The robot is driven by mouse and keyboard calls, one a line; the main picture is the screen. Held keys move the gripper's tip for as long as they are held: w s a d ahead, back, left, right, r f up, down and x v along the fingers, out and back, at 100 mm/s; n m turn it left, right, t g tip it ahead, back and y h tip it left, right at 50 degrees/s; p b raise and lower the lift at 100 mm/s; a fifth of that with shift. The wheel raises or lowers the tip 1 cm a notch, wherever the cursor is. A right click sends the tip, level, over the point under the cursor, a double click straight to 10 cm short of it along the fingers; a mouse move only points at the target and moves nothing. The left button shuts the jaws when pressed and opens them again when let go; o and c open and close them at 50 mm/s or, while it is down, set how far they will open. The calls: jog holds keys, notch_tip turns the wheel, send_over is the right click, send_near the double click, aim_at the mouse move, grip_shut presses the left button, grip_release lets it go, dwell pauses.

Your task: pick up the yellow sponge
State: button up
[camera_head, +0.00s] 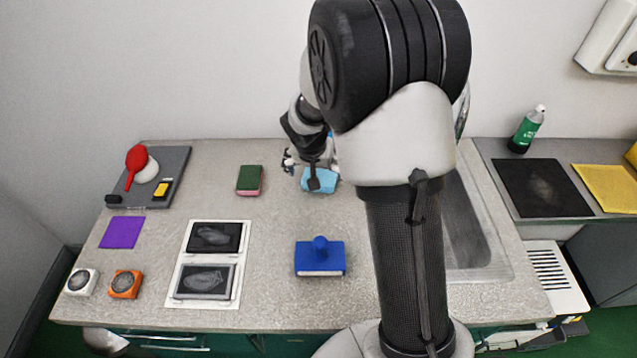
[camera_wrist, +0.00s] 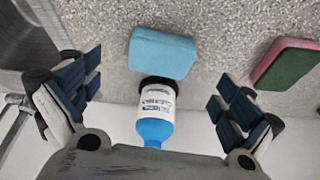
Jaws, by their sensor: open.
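No clear yellow sponge shows in the wrist view. In the head view a yellow object (camera_head: 632,154), cut off by the right edge, could be a sponge; I cannot tell. A flat yellow cloth-like piece (camera_head: 606,187) lies near it on the right counter. My gripper (camera_head: 312,167) is open and empty above the light blue sponge (camera_head: 319,183), near the back of the counter, partly hidden by my arm. In the wrist view the blue sponge (camera_wrist: 162,52) lies beyond the fingers, and a bottle (camera_wrist: 155,113) with a white label and blue body shows between them.
A green and pink sponge (camera_head: 249,180) lies left of my gripper. A blue-handled block (camera_head: 320,259) is in front. A dark tray (camera_head: 175,163) holds a red object and small yellow-black item (camera_head: 162,189). A sink (camera_head: 468,235) is right; a green bottle (camera_head: 526,130) stands behind.

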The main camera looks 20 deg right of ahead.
jog(key=x, duration=0.2)
jog(key=b+x, duration=0.1)
jog(key=x, duration=0.2)
jog(key=b+x, duration=0.1)
jog(key=x, duration=0.1)
jog(key=shift+a+f, duration=0.2)
jog(key=shift+f, duration=0.05)
jog(key=shift+r, duration=0.1)
jog(key=c, duration=0.8)
jog(key=shift+o, duration=0.2)
jog(key=shift+r, duration=0.1)
notch_tip(320, 180, up, 10)
jog(key=p, duration=0.3)
jog(key=shift+p, duration=0.4)
